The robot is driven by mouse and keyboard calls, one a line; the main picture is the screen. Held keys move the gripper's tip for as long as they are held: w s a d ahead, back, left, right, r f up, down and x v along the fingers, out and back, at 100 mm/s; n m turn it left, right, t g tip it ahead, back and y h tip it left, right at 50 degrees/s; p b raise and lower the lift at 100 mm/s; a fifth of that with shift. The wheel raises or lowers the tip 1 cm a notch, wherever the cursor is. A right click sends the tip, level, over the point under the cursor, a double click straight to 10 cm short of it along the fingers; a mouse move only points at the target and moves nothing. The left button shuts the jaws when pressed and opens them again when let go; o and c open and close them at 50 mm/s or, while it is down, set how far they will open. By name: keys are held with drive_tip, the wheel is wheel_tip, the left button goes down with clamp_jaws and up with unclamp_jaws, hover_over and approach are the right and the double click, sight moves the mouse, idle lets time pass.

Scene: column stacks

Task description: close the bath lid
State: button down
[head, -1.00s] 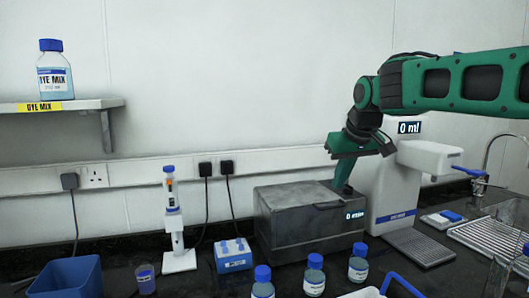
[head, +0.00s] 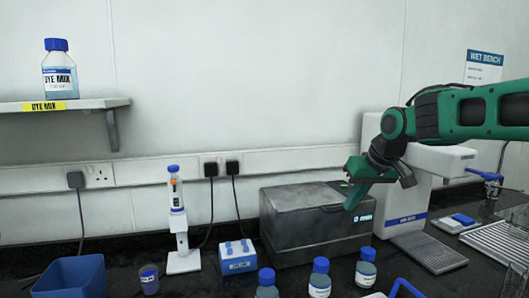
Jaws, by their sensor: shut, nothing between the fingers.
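The bath (head: 310,240) is a dark grey box on the black bench, with a small lit display at its upper right front. Its lid (head: 297,196) looks flat and down on the box, with a handle at the front edge. I see no gap under it, but its right end is partly hidden by my gripper. My gripper (head: 351,202) is green and shut, with nothing in it. It is tilted down to the left, in front of the lid's right end. I cannot tell whether it touches the lid.
Several blue-capped bottles (head: 319,280) stand in front of the bath. A blue tube rack (head: 236,257) and a pipette stand (head: 183,262) are at its left. A white dispenser (head: 402,205) stands close at its right. The space above the bath's left part is clear.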

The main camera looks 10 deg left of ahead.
drive_tip(key=shift+s+d+f, duration=0.15)
drive_tip(key=shift+d+f, duration=0.1)
drive_tip(key=shift+f, duration=0.6)
drive_tip(key=shift+r, duration=0.1)
drive_tip(key=d+r, duration=0.8)
drive_tip(key=d, duration=0.2)
drive_tip(key=s+d+f+m+h, duration=0.2)
drive_tip(key=s+d+f+m, duration=0.3)
drive_tip(key=s+d, duration=0.6)
drive_tip(key=s+d+f+m+g, duration=0.1)
drive_tip(key=s+d+f, duration=0.3)
drive_tip(key=s, duration=0.5)
drive_tip(key=s+d+f+m+g+h, duration=0.1)
drive_tip(key=s+d+f+m+g, duration=0.1)
drive_tip(key=s+f, duration=0.5)
drive_tip(key=s+d+f+m+g, duration=0.1)
drive_tip(key=s+d+f+m, duration=0.2)
drive_tip(key=s, duration=1)
drive_tip(key=d+f, duration=0.3)
drive_tip(key=d, duration=0.1)
drive_tip(key=shift+s+g, duration=0.25)
drive_tip(key=shift+g, duration=0.15)
